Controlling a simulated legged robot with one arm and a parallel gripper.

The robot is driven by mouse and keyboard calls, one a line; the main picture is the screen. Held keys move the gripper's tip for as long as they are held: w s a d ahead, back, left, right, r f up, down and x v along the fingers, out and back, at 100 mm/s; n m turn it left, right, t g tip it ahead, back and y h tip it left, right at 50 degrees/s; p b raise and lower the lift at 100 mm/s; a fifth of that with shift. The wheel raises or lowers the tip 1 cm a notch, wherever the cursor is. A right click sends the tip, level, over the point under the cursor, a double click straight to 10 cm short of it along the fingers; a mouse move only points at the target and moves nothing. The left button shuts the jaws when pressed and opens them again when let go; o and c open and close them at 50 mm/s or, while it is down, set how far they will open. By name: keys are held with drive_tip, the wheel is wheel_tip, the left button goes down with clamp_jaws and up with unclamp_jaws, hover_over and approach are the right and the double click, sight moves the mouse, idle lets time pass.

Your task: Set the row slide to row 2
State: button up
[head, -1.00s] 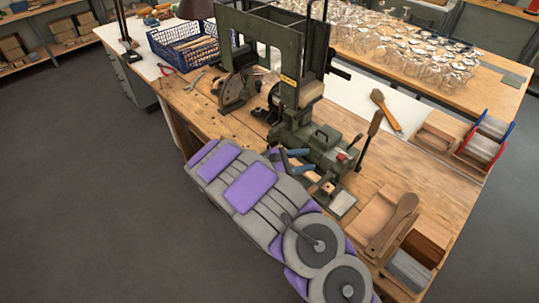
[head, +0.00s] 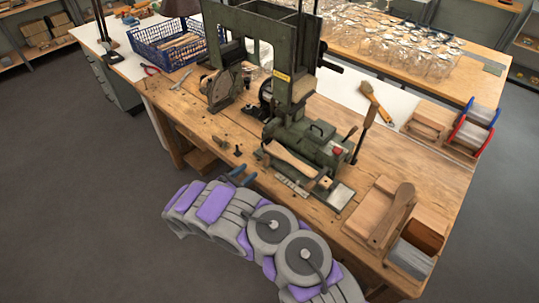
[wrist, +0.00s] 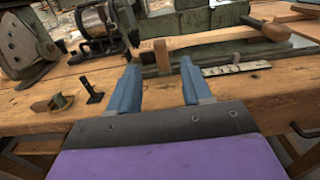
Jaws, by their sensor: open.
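The green tufting machine (head: 310,140) stands on the bench. A long wooden brush body (head: 290,160) lies along its front; it also shows in the wrist view (wrist: 215,40). A pale marked strip (wrist: 236,68) runs along the slide base below it, seen in the head view too (head: 292,187). A small wooden block (wrist: 161,55) stands upright near the brush body's left end. I cannot read the row setting. My gripper (wrist: 160,85) is open and empty, its blue fingers pointing toward the block, short of it. In the head view, my gripper (head: 238,177) is at the bench's front edge.
Small dark fittings (wrist: 92,92) and a wooden piece (wrist: 52,103) lie on the bench left of my fingers. A wooden tray (head: 385,215) with blocks stands right of the machine. A blue crate (head: 175,45) is at the back left.

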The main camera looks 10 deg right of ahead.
sight(264, 158)
drive_tip(key=b+x, duration=0.2)
drive_tip(key=x, duration=0.9)
drive_tip(key=shift+d, duration=0.35)
drive_tip(key=shift+w+d, duration=0.4)
drive_tip(key=shift+w, duration=0.1)
drive_tip(key=shift+w+a, duration=0.15)
drive_tip(key=shift+a, duration=0.15)
drive_tip(key=shift+d, duration=0.25)
drive_tip(key=shift+c, duration=0.4)
drive_tip(key=shift+d, duration=0.25)
drive_tip(key=c, duration=0.3)
drive_tip(key=shift+a, duration=0.15)
clamp_jaws()
drive_tip(key=shift+f, duration=0.1)
